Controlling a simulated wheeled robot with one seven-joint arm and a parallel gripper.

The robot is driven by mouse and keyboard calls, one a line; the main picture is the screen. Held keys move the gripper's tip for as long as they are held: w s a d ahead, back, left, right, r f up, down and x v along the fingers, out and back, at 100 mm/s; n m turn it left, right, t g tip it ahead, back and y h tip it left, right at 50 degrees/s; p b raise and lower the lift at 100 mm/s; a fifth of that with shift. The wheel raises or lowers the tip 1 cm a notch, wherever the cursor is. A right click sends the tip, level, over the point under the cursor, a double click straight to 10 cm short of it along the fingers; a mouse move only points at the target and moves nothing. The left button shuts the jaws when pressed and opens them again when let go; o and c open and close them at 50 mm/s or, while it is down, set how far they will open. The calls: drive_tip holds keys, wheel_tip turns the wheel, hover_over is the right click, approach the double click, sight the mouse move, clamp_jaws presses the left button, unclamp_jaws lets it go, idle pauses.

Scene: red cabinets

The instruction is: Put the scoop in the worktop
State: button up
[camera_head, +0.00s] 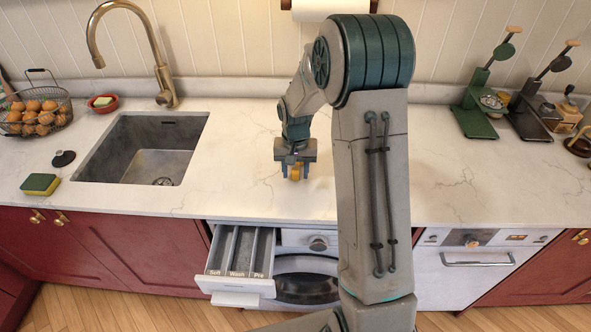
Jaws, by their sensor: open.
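The white marbled worktop (240,190) runs across the view. My gripper (295,174) is low over it, right of the sink, fingers pointing down and open. A small yellow-orange thing (296,172) shows between and just below the fingers, at the worktop surface. It may be the scoop, but the gripper hides most of it and its shape is unclear. I cannot tell whether the fingers touch it.
A sink (145,150) with a brass tap (160,75) is at left, beside a sponge (41,184) and an egg basket (36,115). Green and black stands (480,105) are at right. A detergent drawer (240,255) stands open below the worktop. Worktop around my gripper is clear.

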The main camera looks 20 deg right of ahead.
wheel_tip(320, 180, up, 12)
drive_tip(key=b, duration=0.1)
drive_tip(key=s+a+r+n+t, duration=0.1)
drive_tip(key=s+r, duration=0.1)
drive_tip(key=s, duration=1)
drive_tip(key=s+a+r+n+t, duration=0.1)
drive_tip(key=s+r+n+t, duration=0.1)
drive_tip(key=s, duration=1.1)
drive_tip(key=shift+r+n+t, duration=0.3)
drive_tip(key=shift+r, duration=0.45)
drive_tip(key=shift+w, duration=0.1)
drive_tip(key=shift+c, duration=0.2)
